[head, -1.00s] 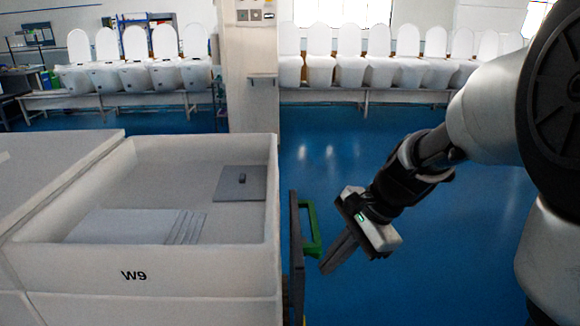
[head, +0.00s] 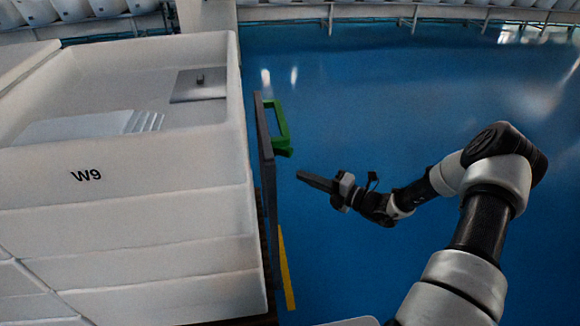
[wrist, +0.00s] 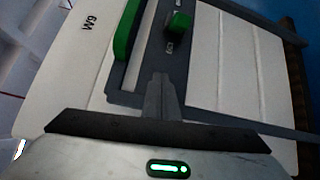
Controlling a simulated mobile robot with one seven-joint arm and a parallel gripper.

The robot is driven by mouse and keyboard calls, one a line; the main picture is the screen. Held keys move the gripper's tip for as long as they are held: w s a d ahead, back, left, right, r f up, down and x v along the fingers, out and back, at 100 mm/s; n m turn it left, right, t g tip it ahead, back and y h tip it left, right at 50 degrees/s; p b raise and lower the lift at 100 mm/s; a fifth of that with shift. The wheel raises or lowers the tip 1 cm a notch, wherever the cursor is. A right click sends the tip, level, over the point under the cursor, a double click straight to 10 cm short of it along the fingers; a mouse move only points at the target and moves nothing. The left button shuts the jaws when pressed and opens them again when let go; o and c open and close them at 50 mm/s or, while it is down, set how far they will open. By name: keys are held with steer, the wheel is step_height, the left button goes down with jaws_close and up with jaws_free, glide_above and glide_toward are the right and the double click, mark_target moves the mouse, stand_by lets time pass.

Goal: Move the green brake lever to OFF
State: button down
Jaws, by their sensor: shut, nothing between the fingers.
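In the wrist view a short green lever (wrist: 180,22) stands on a dark grey panel (wrist: 205,12), with small white labels at its two ends, too blurred to read surely. A longer green handle (wrist: 126,32) is to its left. In the head view the green handle (head: 281,115) sticks out from the cart's side, with a green block that may be the lever (head: 284,152) at its near end. My gripper (head: 300,175) is shut and empty, to the right of and a little nearer than the green parts, apart from them. Its closed fingers (wrist: 160,78) point toward the panel in the wrist view.
The white cart marked W9 (head: 120,225) fills the left, with a grey plate (head: 198,92) inside. A yellow strip (head: 286,270) runs down its side. The blue floor (head: 400,90) to the right is clear.

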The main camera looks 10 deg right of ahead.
mark_target(280, 150)
steer(key=d+f+m, duration=0.1)
steer(key=f+m+t, duration=0.1)
steer(key=shift+w+d+m+t+h, duration=0.3)
steer(key=shift+w+d+m+h, duration=0.05)
steer(key=shift+w+m+h, duration=0.05)
steer(key=shift+a, duration=0.1)
steer(key=w+a+b, duration=0.2)
steer(key=w+a, duration=0.2)
steer(key=w, duration=0.6)
steer(key=shift+w+b, duration=0.4)
